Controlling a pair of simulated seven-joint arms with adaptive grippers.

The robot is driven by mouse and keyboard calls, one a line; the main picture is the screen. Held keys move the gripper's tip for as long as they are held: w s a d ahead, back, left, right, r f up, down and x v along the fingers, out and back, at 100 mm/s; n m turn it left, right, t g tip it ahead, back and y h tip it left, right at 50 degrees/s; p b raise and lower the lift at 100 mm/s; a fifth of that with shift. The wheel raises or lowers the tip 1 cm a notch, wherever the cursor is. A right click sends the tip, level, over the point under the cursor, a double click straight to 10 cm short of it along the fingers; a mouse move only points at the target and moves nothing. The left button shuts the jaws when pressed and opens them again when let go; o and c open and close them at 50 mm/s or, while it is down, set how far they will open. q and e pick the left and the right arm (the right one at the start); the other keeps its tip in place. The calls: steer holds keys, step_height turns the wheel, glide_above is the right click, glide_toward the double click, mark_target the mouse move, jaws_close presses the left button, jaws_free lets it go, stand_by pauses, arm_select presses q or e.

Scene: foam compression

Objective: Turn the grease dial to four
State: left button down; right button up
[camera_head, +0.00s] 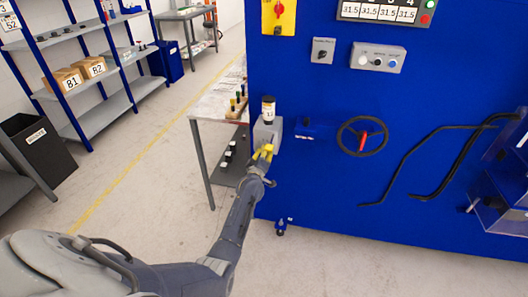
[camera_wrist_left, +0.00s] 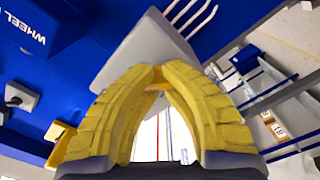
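The grease unit is a grey box (camera_head: 276,128) with a clear, dark-capped canister (camera_head: 268,108) on top, at the left edge of the blue machine. In the left wrist view the grey box (camera_wrist_left: 150,48) is just beyond the fingertips. My left gripper (camera_head: 263,152), with yellow fingers, is just below the box in the head view. In the wrist view its fingertips (camera_wrist_left: 158,74) come together against or right in front of the box's lower edge. The dial and its numbers cannot be made out; the fingers may hide them. My right gripper is out of view.
A handwheel (camera_head: 362,136) with a red handle and black bent hoses (camera_head: 436,160) are on the blue machine to the right. A light table (camera_head: 212,104) with small bottles stands close on the left. Shelves (camera_head: 62,92) stand farther left, with open floor between.

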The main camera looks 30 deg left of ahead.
arm_select(q)
steer(key=shift+r+m, duration=0.1)
steer(key=shift+m, duration=1.9)
steer(key=c, duration=1)
jaws_free()
steer(key=shift+o, duration=0.2)
steer(key=v, duration=1.2)
steer(key=shift+m, duration=0.3)
